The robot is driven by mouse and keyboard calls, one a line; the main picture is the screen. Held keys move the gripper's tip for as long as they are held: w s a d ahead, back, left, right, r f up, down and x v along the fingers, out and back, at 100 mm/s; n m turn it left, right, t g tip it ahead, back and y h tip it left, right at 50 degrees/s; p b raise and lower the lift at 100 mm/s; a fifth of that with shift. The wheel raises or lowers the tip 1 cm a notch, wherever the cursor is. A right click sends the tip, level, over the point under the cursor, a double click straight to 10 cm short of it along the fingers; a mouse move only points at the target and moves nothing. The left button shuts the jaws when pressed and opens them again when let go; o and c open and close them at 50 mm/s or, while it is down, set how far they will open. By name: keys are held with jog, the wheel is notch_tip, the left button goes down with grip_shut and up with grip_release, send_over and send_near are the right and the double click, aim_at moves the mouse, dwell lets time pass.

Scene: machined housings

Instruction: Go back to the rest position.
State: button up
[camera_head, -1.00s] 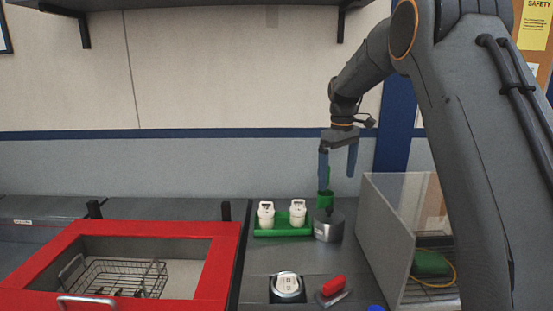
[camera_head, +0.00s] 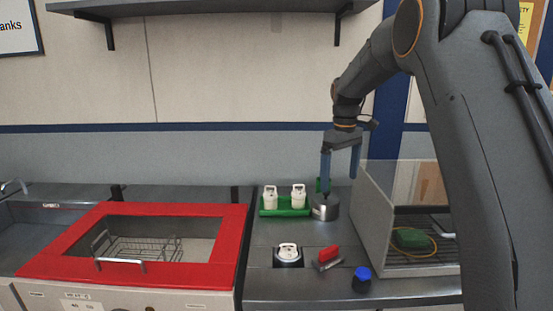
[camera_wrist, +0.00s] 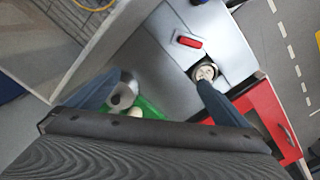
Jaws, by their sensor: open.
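My gripper (camera_head: 340,163) is open and empty, with its blue fingers pointing down above the back of the bench. In the head view the fingers overlap a round metal container (camera_head: 325,208) from this angle. In the wrist view the two fingers are spread wide, and the metal container (camera_wrist: 122,92) shows beside the left finger. No housing is between the fingers.
A green tray (camera_head: 270,213) holds two white housings. A red-framed basin (camera_head: 60,262) with a wire basket is left; a clear-walled enclosure (camera_head: 374,235) is right.

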jog(key=s+f+m+t, duration=0.1)
jog(key=s+f+m, duration=0.25)
jog(key=s, duration=0.75)
jog(key=s+f+m+t, duration=0.15)
jog(key=s+f, duration=0.25)
jog(key=s, duration=0.6)
jog(key=s+f+m, duration=0.3)
jog(key=s, duration=0.8)
notch_tip(320, 180, down, 12)
jog(key=s+g+b, duration=0.1)
jog(key=g+b, duration=0.1)
jog(key=b, duration=0.8)
